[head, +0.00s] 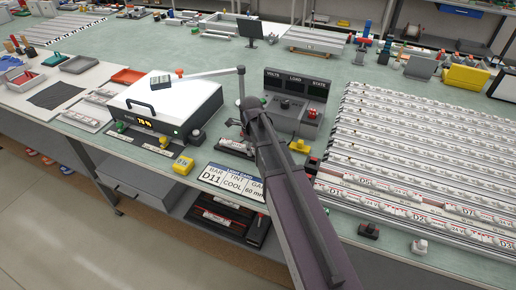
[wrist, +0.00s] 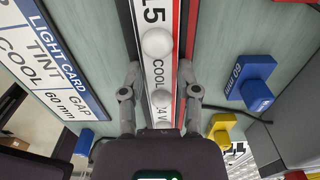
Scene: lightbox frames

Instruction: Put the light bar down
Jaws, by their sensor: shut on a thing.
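A dark strip shows along the bar's edges; I cannot tell whether the bar touches what is below. In the head view my arm hides most of the gripper. The light card (head: 232,180) reads bar D11, tint cool, gap 60 mm; it also shows in the wrist view (wrist: 48,60).
A blue 60 mm block (wrist: 252,80) and a yellow block (wrist: 222,128) stand right of the bar. In the head view a white box with a lit display (head: 165,105) stands left, a console (head: 295,100) behind, and racks of light bars (head: 420,150) right.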

